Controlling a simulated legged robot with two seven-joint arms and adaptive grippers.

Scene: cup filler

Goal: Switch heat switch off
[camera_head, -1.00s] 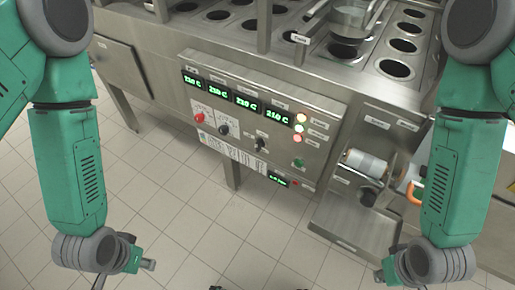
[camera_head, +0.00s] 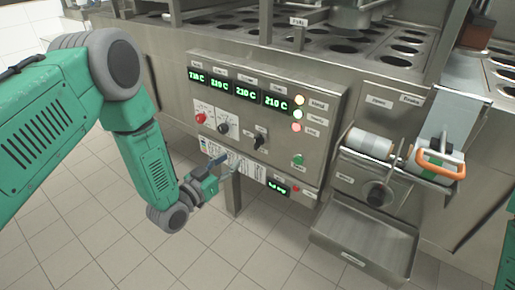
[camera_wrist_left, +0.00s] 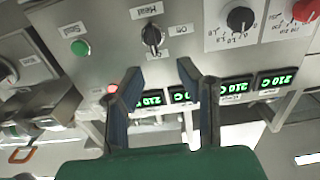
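The heat switch (camera_head: 260,139) is a black rotary knob on the steel control panel (camera_head: 320,110), right of a black dial. It also shows in the left wrist view (camera_wrist_left: 151,37), where the picture is upside down and the labels read "Heat" and "On". My left gripper (camera_head: 220,165) is in front of the lower left part of the panel, left of and below the switch, apart from it. In the left wrist view its two fingers (camera_wrist_left: 159,70) are spread and empty, pointing at the panel. My right gripper is out of view.
A red knob (camera_head: 201,118), a black dial (camera_head: 223,128) and a green button (camera_head: 298,160) sit close to the switch. Green temperature displays (camera_head: 234,88) run above. A roller unit (camera_head: 370,144) and steel tray (camera_head: 362,243) stand out at the right.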

